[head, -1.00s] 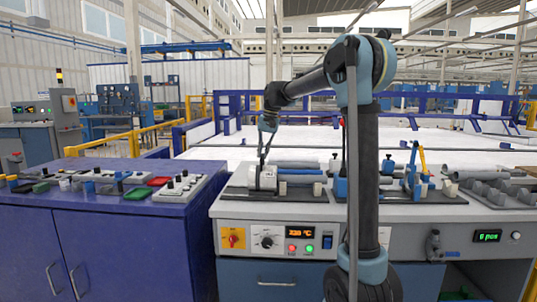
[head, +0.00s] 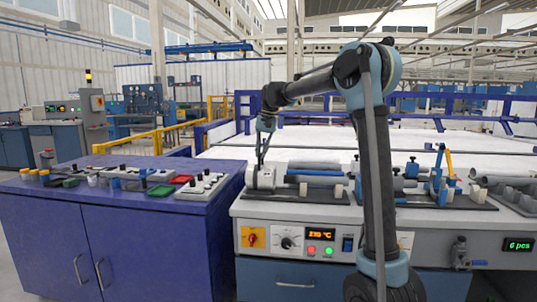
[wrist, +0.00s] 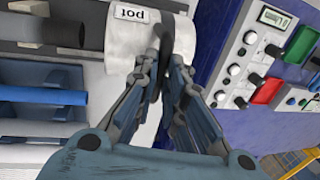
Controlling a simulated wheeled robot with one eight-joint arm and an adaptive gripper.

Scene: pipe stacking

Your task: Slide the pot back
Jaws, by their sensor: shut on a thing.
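The pot (head: 262,177) is a white cylinder lying on its side at the left end of the bench rig, near the bench's left edge. In the wrist view it (wrist: 128,38) shows a "pot" label. A dark handle (wrist: 178,40) stands out from it. My gripper (head: 262,161) comes down onto the pot from above, and its fingers (wrist: 166,66) are shut on the handle. A blue pipe (head: 316,172) lies on the rig to the right of the pot, apart from it in the wrist view. My arm hides part of the rig's middle.
The bench (head: 330,212) has a front panel with knobs and a temperature display. A purple cabinet (head: 130,235) with knobs and trays on top stands close on the left. A blue clamp with a yellow lever (head: 441,172) and grey pipes (head: 492,178) are at the right.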

